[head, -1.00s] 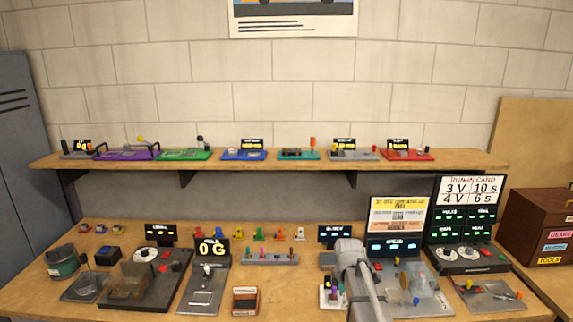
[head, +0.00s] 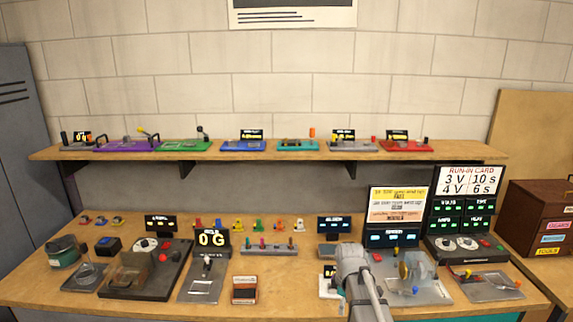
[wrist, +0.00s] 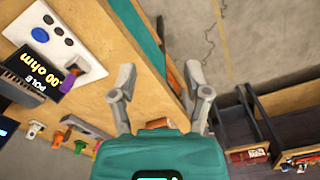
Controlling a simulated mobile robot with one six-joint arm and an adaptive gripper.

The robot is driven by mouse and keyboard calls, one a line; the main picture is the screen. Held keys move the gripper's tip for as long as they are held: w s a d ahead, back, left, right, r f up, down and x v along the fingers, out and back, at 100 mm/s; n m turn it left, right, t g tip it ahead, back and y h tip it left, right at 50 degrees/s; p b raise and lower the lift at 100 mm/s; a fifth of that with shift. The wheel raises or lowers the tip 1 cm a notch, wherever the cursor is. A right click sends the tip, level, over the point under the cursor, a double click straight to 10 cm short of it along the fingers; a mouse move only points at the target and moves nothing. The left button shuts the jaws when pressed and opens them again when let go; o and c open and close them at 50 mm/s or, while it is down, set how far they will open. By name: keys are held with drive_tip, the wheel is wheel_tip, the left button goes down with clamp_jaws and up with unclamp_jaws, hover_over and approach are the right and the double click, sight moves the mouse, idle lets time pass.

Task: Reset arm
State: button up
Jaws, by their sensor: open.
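My gripper (wrist: 160,85) is open and empty in the wrist view, its two grey fingers spread apart above the bench's front edge. In the head view my grey arm reaches in from the bottom over the right half of the bench (head: 275,290); its fingertips cannot be made out there. In the wrist view a white panel (wrist: 62,22) with blue and black round parts and a black "ohm" display (wrist: 48,76) lie to the left of the fingers, apart from them.
Several devices stand on the bench, including a "0 G" display (head: 211,240) and a clear-disc device (head: 418,268) close to my arm. A shelf (head: 270,153) runs above. A brown drawer box (head: 535,215) stands right. Open floor (wrist: 265,40) shows beyond the bench edge.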

drive_tip(key=s+f+m+b, duration=0.7)
drive_tip(key=s+m, duration=0.5)
drive_tip(key=m, duration=0.1)
drive_tip(key=shift+a+f, duration=0.15)
drive_tip(key=shift+f, duration=0.2)
drive_tip(key=shift+s, duration=0.1)
idle(0.9)
